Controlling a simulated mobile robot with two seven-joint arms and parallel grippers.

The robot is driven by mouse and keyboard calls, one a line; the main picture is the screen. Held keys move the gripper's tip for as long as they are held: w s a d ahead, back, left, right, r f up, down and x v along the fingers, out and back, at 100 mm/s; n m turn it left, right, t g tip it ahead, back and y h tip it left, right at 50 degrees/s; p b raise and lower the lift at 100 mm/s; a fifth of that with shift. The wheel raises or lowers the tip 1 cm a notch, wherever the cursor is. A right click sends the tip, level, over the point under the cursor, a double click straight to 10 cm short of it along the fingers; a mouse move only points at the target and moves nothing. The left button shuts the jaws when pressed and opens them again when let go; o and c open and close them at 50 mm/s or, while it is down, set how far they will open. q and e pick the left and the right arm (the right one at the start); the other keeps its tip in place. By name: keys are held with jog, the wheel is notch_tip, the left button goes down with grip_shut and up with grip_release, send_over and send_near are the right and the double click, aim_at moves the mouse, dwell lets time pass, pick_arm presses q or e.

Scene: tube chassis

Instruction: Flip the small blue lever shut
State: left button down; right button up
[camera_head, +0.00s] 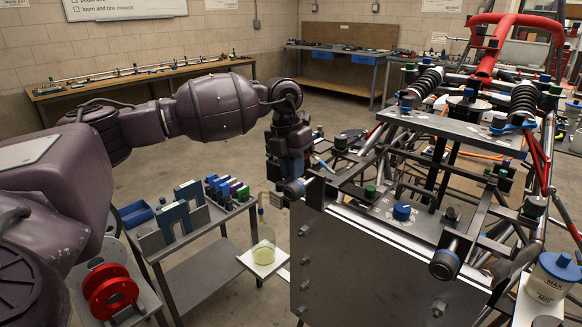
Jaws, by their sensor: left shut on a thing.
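My left arm comes in from the left, and its dark gripper (311,157) is at the near left corner of the tube chassis (380,232). A small light-blue piece, which looks like the small blue lever (323,163), shows at the fingertips. The gripper is shut on it. The wrist and fingers hide part of the lever and its mount, so I cannot tell its exact angle. My right gripper is not in view.
Chassis tubes and a blue-capped knob (402,211) lie right of the gripper. A larger blue lever (513,123) is farther back. Open floor lies behind.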

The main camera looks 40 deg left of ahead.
pick_arm(q)
jog(key=shift+d+m, duration=0.3)
jog(key=shift+m, duration=0.3)
jog(key=shift+d, duration=0.1)
jog(key=c, duration=1.1)
grip_release()
jog(key=shift+c, duration=0.2)
jog(key=shift+r, duration=0.1)
notch_tip(320, 180, up, 10)
jog(key=a+p, duration=0.1)
jog(key=shift+a+r, duration=0.25)
jog(key=shift+a, duration=0.15)
